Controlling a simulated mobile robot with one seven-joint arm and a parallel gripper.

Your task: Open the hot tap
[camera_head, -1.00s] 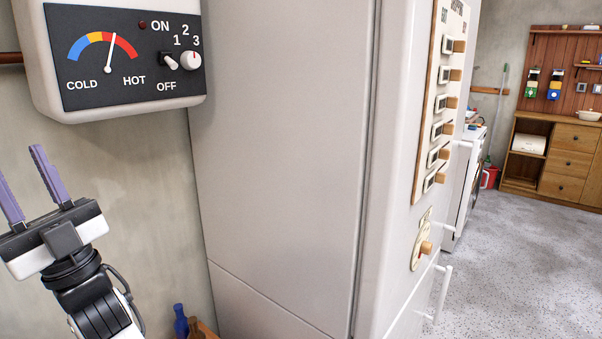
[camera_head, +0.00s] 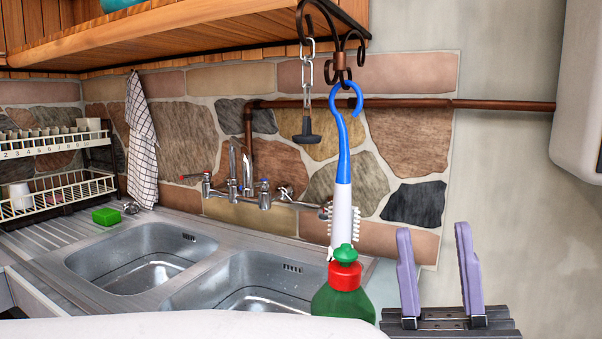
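The sink taps stand against the stone wall behind the basins. The hot tap (camera_head: 206,186), with a red mark, is at the left of the faucet, left of the tall spout (camera_head: 233,170). The cold tap (camera_head: 265,194), with a blue mark, is to the right. Whether the hot tap is turned on is too small to tell. My gripper (camera_head: 433,231) is at the lower right, its two purple fingers pointing up, apart and empty. It is well to the right of the taps in the picture and touches nothing visible.
A blue-and-white brush (camera_head: 343,190) hangs from a hook in front of the wall, right of the taps. A green bottle with a red cap (camera_head: 344,290) stands near the right basin (camera_head: 240,290). A dish rack (camera_head: 60,190) and a green sponge (camera_head: 106,216) are at left.

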